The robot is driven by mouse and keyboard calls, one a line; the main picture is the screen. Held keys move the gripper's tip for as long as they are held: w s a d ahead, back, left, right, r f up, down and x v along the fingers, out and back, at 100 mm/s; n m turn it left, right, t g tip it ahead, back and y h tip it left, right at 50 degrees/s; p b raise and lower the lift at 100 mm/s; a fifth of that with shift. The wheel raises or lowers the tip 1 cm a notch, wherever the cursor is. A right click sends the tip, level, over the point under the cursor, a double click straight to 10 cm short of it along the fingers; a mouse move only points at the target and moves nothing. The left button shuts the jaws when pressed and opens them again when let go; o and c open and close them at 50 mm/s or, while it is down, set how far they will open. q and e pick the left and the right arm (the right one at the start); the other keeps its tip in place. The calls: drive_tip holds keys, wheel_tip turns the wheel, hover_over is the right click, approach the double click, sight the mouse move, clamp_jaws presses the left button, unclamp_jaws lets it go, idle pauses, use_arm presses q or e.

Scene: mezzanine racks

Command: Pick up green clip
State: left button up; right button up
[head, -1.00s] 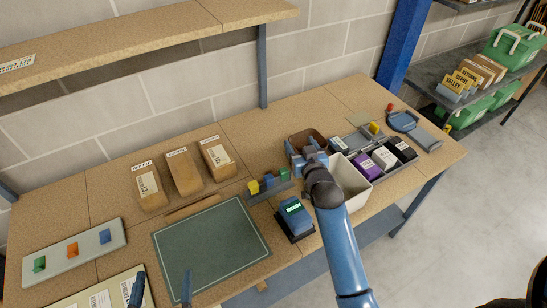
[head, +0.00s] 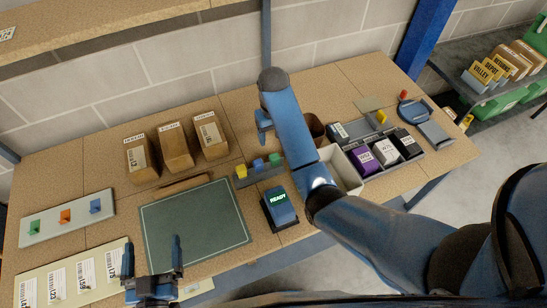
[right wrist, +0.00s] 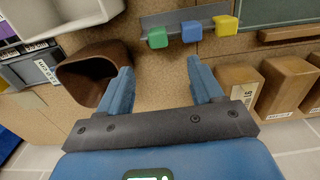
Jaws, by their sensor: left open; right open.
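A green clip (head: 274,159) sits at the right end of a grey rail (head: 262,176), beside a blue clip (head: 258,164) and a yellow clip (head: 241,171). In the right wrist view the green clip (right wrist: 157,37) is at the left end of the rail. My right gripper (right wrist: 160,75) is open and empty, its fingers spread below the rail in that view. In the head view my right gripper (head: 263,122) is above the table behind the rail, partly hidden by its arm. My left gripper (head: 152,258) is open and empty near the front left edge.
A brown bin (right wrist: 85,72) is close beside one right finger in the wrist view. Three cartons (head: 174,148) stand left of the rail. A blue device reading READY (head: 279,209) stands in front. A pale board (head: 70,228) holds another green piece (head: 35,227).

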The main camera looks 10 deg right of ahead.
sight(274, 156)
wheel_tip(274, 156, down, 4)
drive_tip(key=b, duration=0.3)
drive_tip(key=shift+r, duration=0.25)
drive_tip(key=shift+d+f+p, duration=0.15)
drive_tip(key=shift+f+p, duration=0.45)
drive_tip(key=shift+f, duration=0.2)
drive_tip(key=shift+s+f+p, duration=0.1)
drive_tip(key=shift+f+p, duration=0.35)
drive_tip(key=shift+f, duration=0.2)
wheel_tip(274, 156, down, 3)
drive_tip(key=shift+f+p, duration=0.1)
drive_tip(key=shift+p, duration=0.5)
drive_tip(key=shift+f, duration=0.6)
drive_tip(key=shift+c, duration=0.3)
